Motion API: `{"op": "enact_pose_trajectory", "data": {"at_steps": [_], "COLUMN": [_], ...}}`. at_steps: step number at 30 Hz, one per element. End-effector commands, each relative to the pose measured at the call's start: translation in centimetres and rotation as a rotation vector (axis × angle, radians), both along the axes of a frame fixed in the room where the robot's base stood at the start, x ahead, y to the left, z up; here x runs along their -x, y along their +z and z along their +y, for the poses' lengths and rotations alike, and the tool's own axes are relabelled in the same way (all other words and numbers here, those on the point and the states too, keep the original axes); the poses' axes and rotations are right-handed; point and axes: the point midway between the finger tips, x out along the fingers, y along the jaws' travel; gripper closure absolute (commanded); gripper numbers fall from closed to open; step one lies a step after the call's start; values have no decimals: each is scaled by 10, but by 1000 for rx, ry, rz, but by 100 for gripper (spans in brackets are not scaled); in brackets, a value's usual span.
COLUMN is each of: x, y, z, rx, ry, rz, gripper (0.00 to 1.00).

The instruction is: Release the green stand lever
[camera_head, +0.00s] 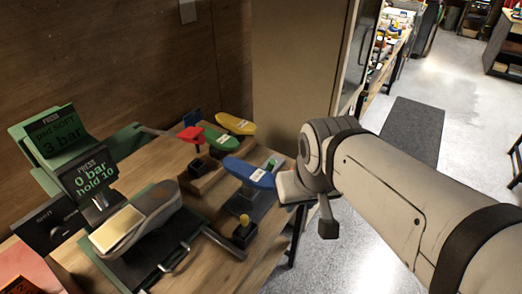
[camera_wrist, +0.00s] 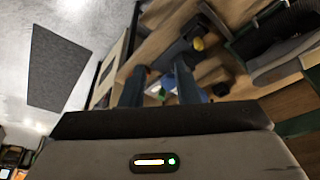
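A green lever-like paddle (camera_head: 220,139) with a white label sits on the wooden bench in the head view, between a red one (camera_head: 190,134) and a yellow one (camera_head: 235,123). A blue paddle (camera_head: 248,172) stands nearer, on a dark base. My gripper is beside the blue paddle's right end; its fingertips are hidden in the head view. In the wrist view my gripper (camera_wrist: 160,78) has its two dark fingers apart. Part of the blue paddle (camera_wrist: 192,95) shows by the right finger. I cannot tell whether they touch. The green paddle is not clear there.
A sneaker (camera_head: 150,213) lies on a dark green-edged stand (camera_head: 128,271), beside a green press with signs (camera_head: 88,178). A yellow knob (camera_head: 242,229) is near the bench's front edge. Open floor (camera_head: 463,85) with a dark mat (camera_head: 412,130) lies at the right.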

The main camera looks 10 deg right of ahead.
Motion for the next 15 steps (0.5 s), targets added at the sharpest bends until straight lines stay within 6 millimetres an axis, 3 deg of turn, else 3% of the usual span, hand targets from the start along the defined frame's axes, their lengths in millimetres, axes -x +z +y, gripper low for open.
{"op": "enact_pose_trajectory", "data": {"at_steps": [5,10,15], "x": [-9,-32,-62], "y": [-13,-36,-59], "z": [0,0,-5], "rx": [-81,-260,-467], "ry": [-112,-351,-621], "rz": [63,183,308], "gripper": [87,100,100]}}
